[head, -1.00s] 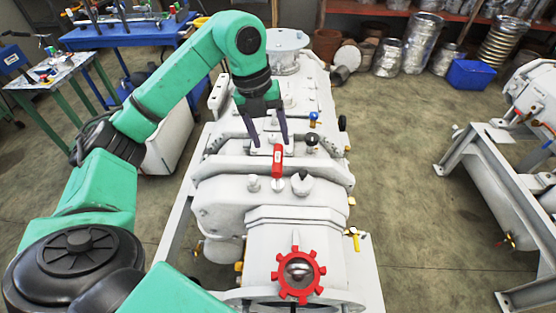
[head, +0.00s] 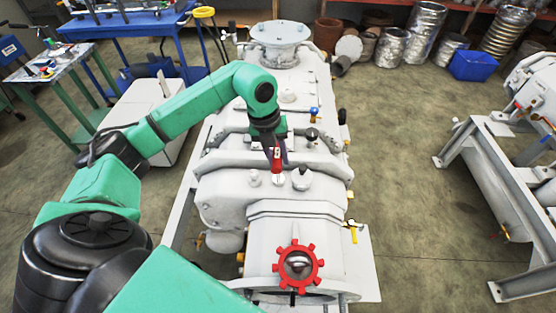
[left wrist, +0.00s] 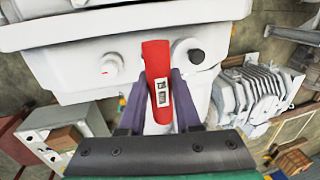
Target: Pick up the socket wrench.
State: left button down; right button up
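The socket wrench, seen as a red handle (head: 277,161) with a pale label, stands near upright on the grey vacuum machine (head: 290,215). It also shows in the left wrist view (left wrist: 157,78), where its lower end is hidden. My left gripper (head: 278,160) is down at the wrench, one dark finger on each side of the handle. In the left wrist view, the fingers (left wrist: 160,85) lie close against its sides and appear shut on it. My right gripper is not in view.
A dark knob (head: 301,176) and a smaller pale knob (head: 255,177) stand close beside the wrench. A red-rimmed handwheel (head: 298,268) is at the machine's near end. A blue workbench (head: 125,28) is at the back left. Open floor lies to the right (head: 405,160).

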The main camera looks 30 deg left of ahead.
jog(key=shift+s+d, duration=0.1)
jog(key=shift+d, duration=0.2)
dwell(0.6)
pick_arm(q)
jog(key=shift+r, duration=0.1)
dwell(0.6)
notch_tip(320, 180, up, 20)
jog(key=shift+p, duration=0.4)
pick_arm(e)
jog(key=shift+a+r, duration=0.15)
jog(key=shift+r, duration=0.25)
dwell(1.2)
